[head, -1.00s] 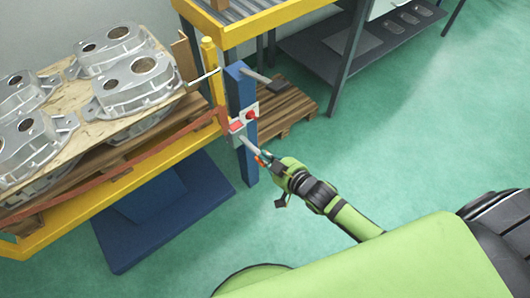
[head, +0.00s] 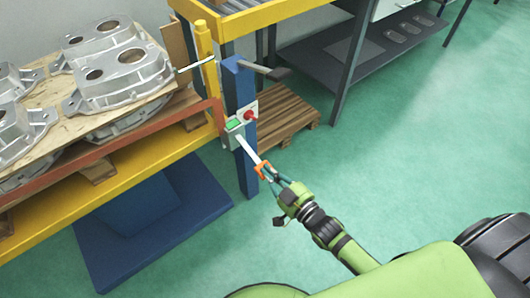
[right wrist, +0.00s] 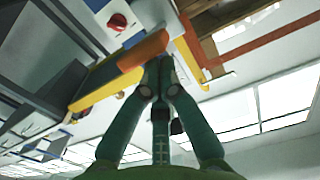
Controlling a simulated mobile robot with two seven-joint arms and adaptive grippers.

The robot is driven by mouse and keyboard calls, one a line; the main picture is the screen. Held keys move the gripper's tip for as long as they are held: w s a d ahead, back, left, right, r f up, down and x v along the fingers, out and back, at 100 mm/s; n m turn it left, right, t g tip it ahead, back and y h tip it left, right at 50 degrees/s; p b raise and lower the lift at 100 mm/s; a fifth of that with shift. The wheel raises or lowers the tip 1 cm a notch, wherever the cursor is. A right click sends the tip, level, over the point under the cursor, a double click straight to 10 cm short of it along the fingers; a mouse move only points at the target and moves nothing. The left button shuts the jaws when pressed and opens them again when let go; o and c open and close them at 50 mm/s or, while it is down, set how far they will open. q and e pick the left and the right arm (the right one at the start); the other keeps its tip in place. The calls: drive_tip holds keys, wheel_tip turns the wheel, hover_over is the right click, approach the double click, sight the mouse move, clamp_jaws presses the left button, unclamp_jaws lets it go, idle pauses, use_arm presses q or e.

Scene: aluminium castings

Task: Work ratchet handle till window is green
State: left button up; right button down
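The ratchet handle (head: 247,149) is a pale bar with an orange grip (head: 263,170), sloping down and right from a small box on the blue post (head: 240,90). The indicator window (head: 234,124) on that box is green, beside a red button (head: 250,115). My right gripper (head: 270,175) is at the handle's lower end, with its fingers closed around the orange grip. In the right wrist view the green fingers (right wrist: 160,70) converge on the orange grip (right wrist: 140,52); the exact contact is partly hidden. My left gripper is not in view.
A yellow-framed rack (head: 100,190) holds a wooden board with several aluminium castings (head: 115,75). A blue base plate (head: 150,215) and wooden pallet (head: 285,115) lie on the floor. Green floor at right is clear.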

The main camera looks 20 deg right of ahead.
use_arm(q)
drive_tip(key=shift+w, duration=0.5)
use_arm(e)
drive_tip(key=shift+f, duration=0.45)
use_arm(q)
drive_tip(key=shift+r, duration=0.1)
use_arm(e)
drive_tip(key=shift+r, duration=0.1)
